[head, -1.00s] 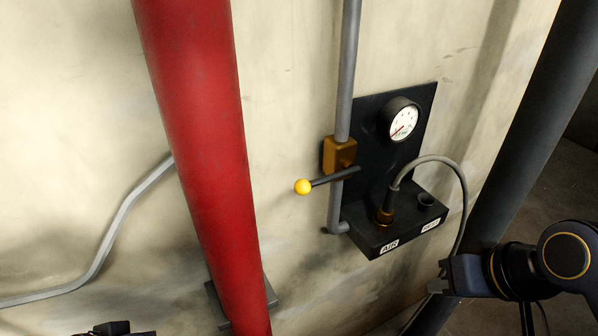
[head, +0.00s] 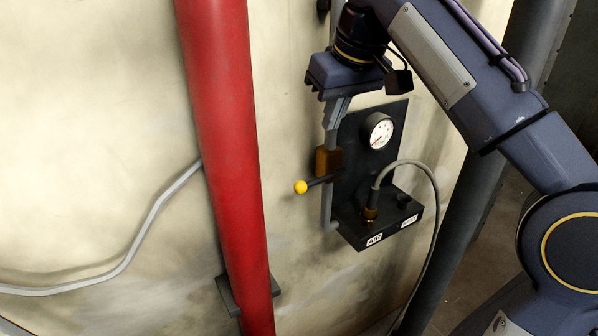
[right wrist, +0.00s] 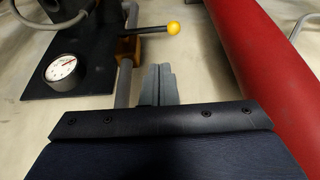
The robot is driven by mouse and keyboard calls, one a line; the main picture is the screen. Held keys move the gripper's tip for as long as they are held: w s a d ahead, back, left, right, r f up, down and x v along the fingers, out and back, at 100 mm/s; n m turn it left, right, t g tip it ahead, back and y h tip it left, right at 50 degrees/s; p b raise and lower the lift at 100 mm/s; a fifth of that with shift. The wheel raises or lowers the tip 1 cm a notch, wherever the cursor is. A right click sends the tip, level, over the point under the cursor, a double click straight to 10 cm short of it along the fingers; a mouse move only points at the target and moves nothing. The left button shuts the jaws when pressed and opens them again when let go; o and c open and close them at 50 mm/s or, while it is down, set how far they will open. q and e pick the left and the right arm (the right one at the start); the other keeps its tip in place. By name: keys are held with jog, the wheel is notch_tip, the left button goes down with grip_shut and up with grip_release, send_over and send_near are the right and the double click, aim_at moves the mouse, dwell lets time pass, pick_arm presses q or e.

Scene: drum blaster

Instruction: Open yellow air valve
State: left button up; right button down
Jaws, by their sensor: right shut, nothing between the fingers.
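The yellow air valve is a brass block (head: 327,160) on a grey vertical pipe, with a dark lever ending in a yellow ball (head: 300,187). The lever sticks out to the left, roughly level. In the right wrist view the yellow ball (right wrist: 173,28) and the brass block (right wrist: 129,48) show ahead of the fingers. My right gripper (head: 335,122) points down above the valve, in front of the pipe, apart from the lever. Its fingers (right wrist: 160,84) are shut together and empty. My left gripper is not in view.
A black panel holds a round gauge (head: 379,131), beside the valve on the right. Below it a black box (head: 383,230) labelled AIR carries a grey hose (head: 432,190). A thick red pipe (head: 226,150) stands to the left, with clear wall between it and the ball.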

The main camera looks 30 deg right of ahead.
jog(key=shift+f, duration=0.15)
jog(key=b, duration=0.2)
send_near(313, 181)
jog(key=x, duration=0.6)
jog(key=shift+w+f, duration=0.1)
jog(key=shift+f, duration=0.2)
